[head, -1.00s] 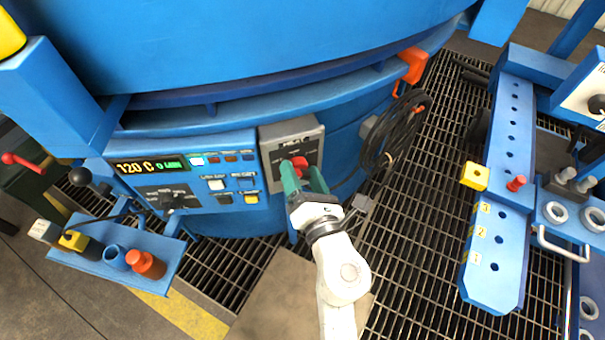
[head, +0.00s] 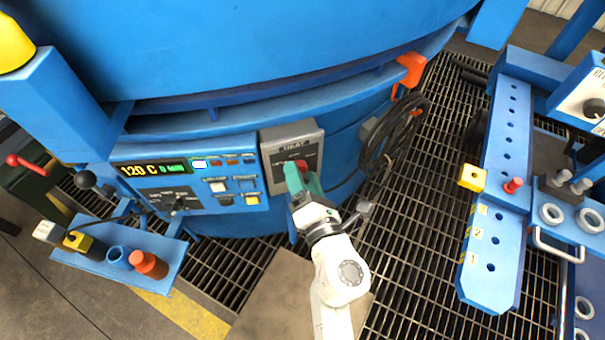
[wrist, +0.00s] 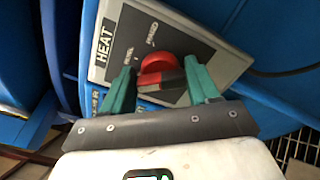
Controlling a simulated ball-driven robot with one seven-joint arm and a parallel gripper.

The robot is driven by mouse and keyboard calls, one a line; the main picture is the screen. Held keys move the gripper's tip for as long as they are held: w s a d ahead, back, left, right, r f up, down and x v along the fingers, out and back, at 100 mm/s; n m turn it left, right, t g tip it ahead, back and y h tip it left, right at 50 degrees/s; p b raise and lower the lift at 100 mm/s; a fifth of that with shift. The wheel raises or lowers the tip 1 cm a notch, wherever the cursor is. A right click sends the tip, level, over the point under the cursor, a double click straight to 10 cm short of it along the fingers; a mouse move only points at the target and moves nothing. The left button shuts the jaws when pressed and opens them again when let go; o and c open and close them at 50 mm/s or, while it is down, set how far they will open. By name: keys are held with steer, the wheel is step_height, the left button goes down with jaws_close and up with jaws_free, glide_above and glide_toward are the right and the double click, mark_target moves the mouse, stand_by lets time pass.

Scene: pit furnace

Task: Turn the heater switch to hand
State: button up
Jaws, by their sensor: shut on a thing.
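The heater switch is a red knob (head: 302,165) on a grey box marked HEAT (head: 290,147) on the blue furnace wall. In the wrist view, the red knob (wrist: 161,66) sits between the two green fingers of my gripper (wrist: 161,80). My gripper (head: 304,179) is shut on the knob in the head view too, and its fingers hide part of it. Small position labels show on the box face (wrist: 148,40) above the knob, too blurred to read surely. I cannot tell exactly which label the knob points to.
A control panel (head: 220,176) with a 120 C display and several buttons is left of the box. A coiled black cable (head: 400,130) hangs to its right. A blue shelf (head: 90,271) holds an orange-capped container (head: 147,264). Open grating (head: 415,235) lies right of my arm.

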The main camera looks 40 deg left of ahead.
steer(key=m+p, duration=0.1)
steer(key=m, duration=0.2)
steer(key=shift+d+m+p, duration=0.1)
steer(key=shift+m+p, duration=0.25)
steer(key=shift+m, duration=0.05)
steer(key=shift+f+m+p, duration=0.15)
steer(key=shift+m+p, duration=0.85)
steer(key=shift+m, duration=1.2)
steer(key=shift+f+m+p, duration=0.15)
steer(key=shift+m+p, duration=0.85)
steer(key=shift+m, duration=1.2)
steer(key=shift+f+m+p, duration=0.15)
steer(key=shift+m+p, duration=0.85)
steer(key=shift+m, duration=1.2)
steer(key=o, duration=1)
steer(key=shift+c, duration=0.2)
steer(key=p+v, duration=0.3)
steer(key=v, duration=0.7)
steer(key=shift+s+d+p, duration=0.25)
steer(key=shift+d+p, duration=0.05)
steer(key=shift+p, duration=0.05)
